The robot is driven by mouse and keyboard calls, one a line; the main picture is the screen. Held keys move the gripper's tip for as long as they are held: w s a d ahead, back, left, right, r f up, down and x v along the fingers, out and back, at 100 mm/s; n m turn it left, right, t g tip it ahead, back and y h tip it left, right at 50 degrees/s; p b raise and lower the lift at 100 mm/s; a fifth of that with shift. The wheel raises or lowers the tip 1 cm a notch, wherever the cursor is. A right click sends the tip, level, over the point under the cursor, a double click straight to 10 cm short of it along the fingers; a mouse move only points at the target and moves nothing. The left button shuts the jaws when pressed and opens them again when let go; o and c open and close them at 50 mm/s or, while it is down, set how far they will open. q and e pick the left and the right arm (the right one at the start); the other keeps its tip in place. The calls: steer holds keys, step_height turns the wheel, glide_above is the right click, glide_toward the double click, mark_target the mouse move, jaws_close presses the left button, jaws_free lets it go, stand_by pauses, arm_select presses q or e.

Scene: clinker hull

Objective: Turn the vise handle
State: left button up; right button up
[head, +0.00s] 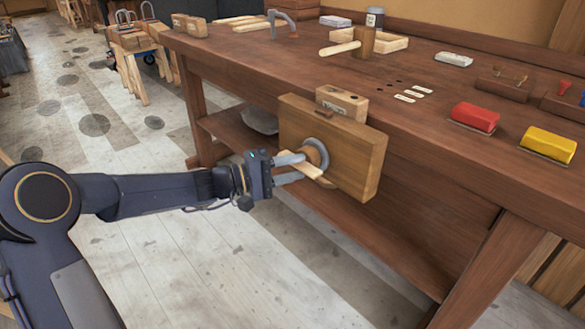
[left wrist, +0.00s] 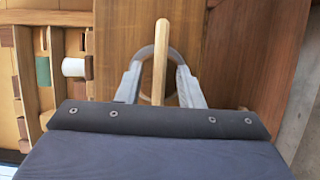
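The vise on the bench front has a thick wooden jaw block (head: 350,160) with a round hub and a grey metal ring (head: 325,147). Its handle (head: 308,168) is a pale wooden bar across the hub. My left gripper (head: 298,168) is at the hub with its fingers apart on either side of the handle. In the left wrist view the handle (left wrist: 160,60) stands upright between the two grey fingertips (left wrist: 160,78), with a gap on each side. Part of the handle is hidden by the fingers and gripper body. My right gripper is not in view.
The floor (head: 210,250) beside the bench is clear.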

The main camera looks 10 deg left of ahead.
arm_select(q)
steer(key=p+v, duration=0.1)
steer(key=v, duration=0.6)
steer(key=shift+s+a, duration=0.2)
steer(key=shift+a, duration=0.15)
steer(key=s+d+m+g+y, duration=0.3)
steer(key=s+m+g+y, duration=0.15)
steer(key=s, duration=1.05)
steer(key=s+a+f+t+y, duration=0.1)
steer(key=s+a+f+y, duration=0.25)
steer(key=s, duration=0.35)
steer(key=s+a+f+y, duration=0.3)
steer(key=s+y, duration=0.1)
steer(key=s, duration=0.4)
step_height(320, 180, up, 26)
steer(key=p, duration=2.5)
steer(key=shift+w+p, duration=0.25)
steer(key=shift+p, duration=0.05)
